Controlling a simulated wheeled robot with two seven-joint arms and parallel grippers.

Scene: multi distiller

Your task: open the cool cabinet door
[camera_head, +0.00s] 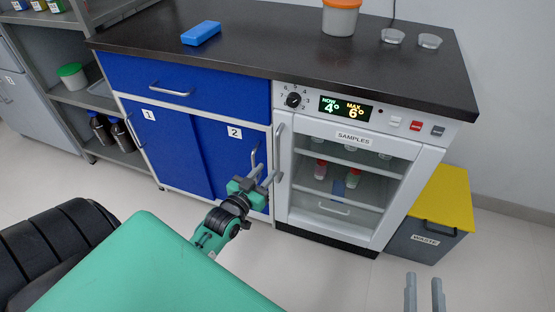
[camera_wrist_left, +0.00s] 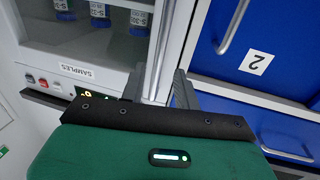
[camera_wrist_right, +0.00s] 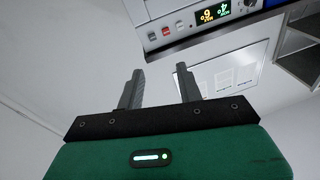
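The cool cabinet (camera_head: 284,212) is white, with a display reading 4° and 6° and a "SAMPLES" label. Its glass door (camera_head: 385,219) is shut, with vials on shelves behind it. The vertical door handle (camera_head: 279,150) is on the door's left edge and also shows in the left wrist view (camera_wrist_left: 164,45). My left gripper (camera_head: 264,170) is open near the lower part of that handle. In the left wrist view its fingers (camera_wrist_left: 158,90) point at the handle, which lies between them; contact cannot be told. My right gripper (camera_head: 425,280) is open and empty at the lower right, fingers apart in its wrist view (camera_wrist_right: 159,85).
Blue cupboard doors (camera_head: 220,150) and a drawer (camera_head: 180,88) are left of the cabinet. A grey waste bin (camera_head: 425,240) with a yellow lid stands at its right. The dark countertop (camera_head: 270,45) overhangs above. The floor in front is clear.

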